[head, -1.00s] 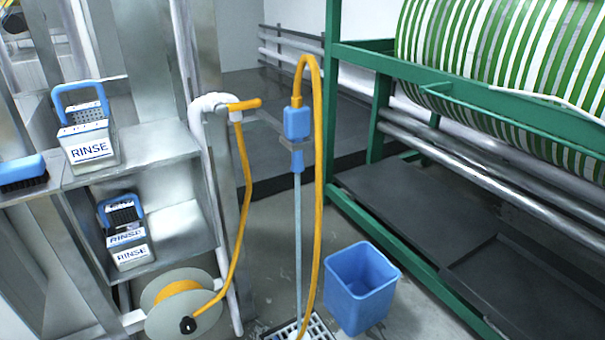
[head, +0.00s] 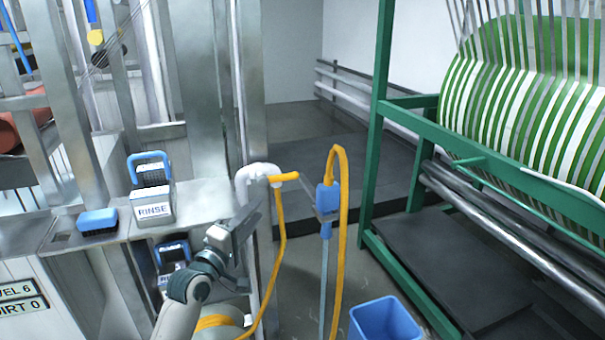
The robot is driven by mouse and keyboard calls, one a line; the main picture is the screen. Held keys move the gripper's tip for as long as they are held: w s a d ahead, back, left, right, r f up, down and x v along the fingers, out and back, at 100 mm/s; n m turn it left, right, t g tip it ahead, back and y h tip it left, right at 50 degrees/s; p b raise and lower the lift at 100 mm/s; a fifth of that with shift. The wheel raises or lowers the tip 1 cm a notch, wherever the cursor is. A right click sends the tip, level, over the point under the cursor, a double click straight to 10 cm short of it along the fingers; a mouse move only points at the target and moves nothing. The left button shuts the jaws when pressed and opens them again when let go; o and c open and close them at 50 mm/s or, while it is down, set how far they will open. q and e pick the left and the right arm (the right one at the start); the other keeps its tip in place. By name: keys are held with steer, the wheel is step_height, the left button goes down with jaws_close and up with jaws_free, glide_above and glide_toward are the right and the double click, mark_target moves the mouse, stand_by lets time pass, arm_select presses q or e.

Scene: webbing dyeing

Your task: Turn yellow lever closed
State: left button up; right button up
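The yellow lever (head: 284,177) sticks out roughly level to the right from the white pipe (head: 257,170) at its bent top. A yellow hose (head: 280,230) hangs below it. My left gripper (head: 250,222) is below and to the left of the lever, beside the upright of the white pipe, and apart from the lever. Its fingers are small and seen at an angle, so I cannot tell whether they are open or shut. My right gripper is out of view.
A blue spray handle (head: 327,197) on a holder stands just right of the lever. A RINSE box (head: 152,200) and a blue brush (head: 97,221) are on the steel shelf at left. A blue bucket (head: 383,322) and a green frame (head: 375,150) are at right.

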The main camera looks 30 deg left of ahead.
mark_target(283, 180)
arm_select(q)
steer(key=shift+w, duration=0.1)
